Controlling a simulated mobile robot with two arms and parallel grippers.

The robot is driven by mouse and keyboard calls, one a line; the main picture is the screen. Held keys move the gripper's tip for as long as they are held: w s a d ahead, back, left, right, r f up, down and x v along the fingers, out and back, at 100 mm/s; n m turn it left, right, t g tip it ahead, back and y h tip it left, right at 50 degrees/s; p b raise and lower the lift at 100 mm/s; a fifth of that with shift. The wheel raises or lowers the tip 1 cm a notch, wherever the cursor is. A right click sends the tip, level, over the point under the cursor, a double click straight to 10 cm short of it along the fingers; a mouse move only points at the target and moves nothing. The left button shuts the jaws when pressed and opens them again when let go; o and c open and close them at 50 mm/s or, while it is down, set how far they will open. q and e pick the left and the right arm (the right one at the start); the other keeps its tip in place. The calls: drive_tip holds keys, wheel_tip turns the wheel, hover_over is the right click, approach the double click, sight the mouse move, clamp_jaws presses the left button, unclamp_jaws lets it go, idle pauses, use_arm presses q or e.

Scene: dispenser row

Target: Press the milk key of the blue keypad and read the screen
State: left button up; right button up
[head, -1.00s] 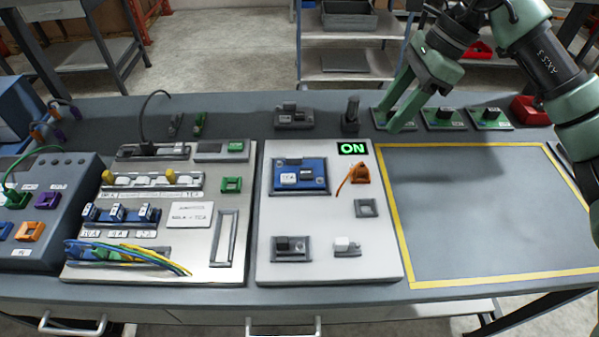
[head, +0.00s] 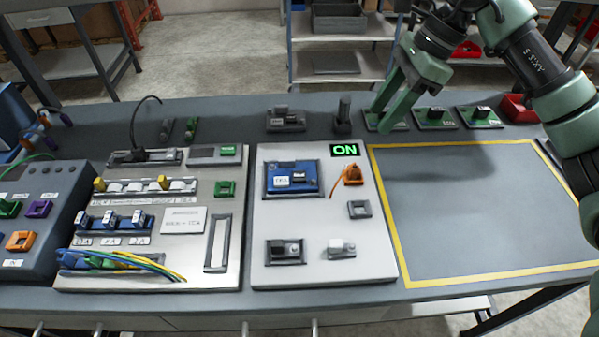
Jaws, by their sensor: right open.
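The blue keypad (head: 307,190) sits in a dark frame on the upper left of the light panel. It has a white key (head: 282,181) with dark lettering that I cannot read for sure, and small grey-and-dark parts; I cannot tell which key is milk. A black screen (head: 345,150) above it to the right shows "ON" in green. My right gripper (head: 386,118) is open and empty, pointing down over the leftmost green board behind the panel, to the right of the keypad and well apart from it. My left gripper is not in view.
An orange part (head: 353,174) with a wire sits right of the keypad. Several green boards (head: 435,118) and a dark upright post (head: 343,115) stand along the back. A yellow-edged area (head: 480,210) on the right is bare. A second panel (head: 230,260) with switches and wires is left.

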clamp_jaws()
idle(1.5)
